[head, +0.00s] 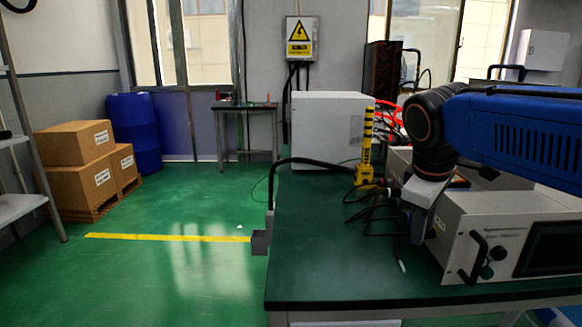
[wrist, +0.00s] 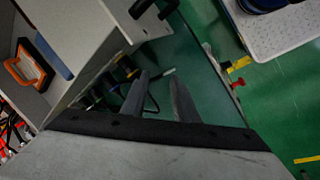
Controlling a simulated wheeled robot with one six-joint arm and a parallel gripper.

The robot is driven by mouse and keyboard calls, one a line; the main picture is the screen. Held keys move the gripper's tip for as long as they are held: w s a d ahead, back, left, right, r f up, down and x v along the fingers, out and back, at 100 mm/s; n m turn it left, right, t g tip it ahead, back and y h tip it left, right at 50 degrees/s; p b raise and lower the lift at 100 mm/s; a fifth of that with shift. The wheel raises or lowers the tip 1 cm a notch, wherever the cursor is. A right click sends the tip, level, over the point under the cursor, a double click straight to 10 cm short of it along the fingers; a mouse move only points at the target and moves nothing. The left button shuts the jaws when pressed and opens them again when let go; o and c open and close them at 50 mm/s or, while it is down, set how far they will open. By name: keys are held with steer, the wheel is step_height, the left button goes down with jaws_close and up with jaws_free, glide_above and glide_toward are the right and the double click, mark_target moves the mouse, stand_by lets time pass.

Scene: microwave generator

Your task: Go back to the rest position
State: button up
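My arm (head: 520,127) reaches in from the right in the head view, over the green bench. My gripper (head: 418,232) points down, close to the left side of the grey microwave generator (head: 463,222). In the wrist view, the two fingers of my gripper (wrist: 160,80) stand apart with nothing between them. The generator (wrist: 92,60) fills the upper left there, with its dark front handles (wrist: 150,8) at the top. My arm hides part of the equipment behind it.
The green bench (head: 330,230) is mostly clear at front left. Black cables (head: 372,197) lie by a yellow post (head: 366,150); a white box (head: 330,128) stands behind. A grey bracket (head: 260,242) juts from the bench's left edge. Floor at left is open, with cardboard boxes (head: 75,145) beyond.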

steer(key=s+d+f+m+t+y, duration=0.1)
steer(key=s+d+f+m+y, duration=0.1)
steer(key=s+f+m, duration=0.6)
steer(key=s+f, duration=0.5)
steer(key=f, duration=0.3)
steer(key=shift+s+m+t, duration=0.3)
steer(key=shift+s+m, duration=0.05)
steer(key=shift+m, duration=0.05)
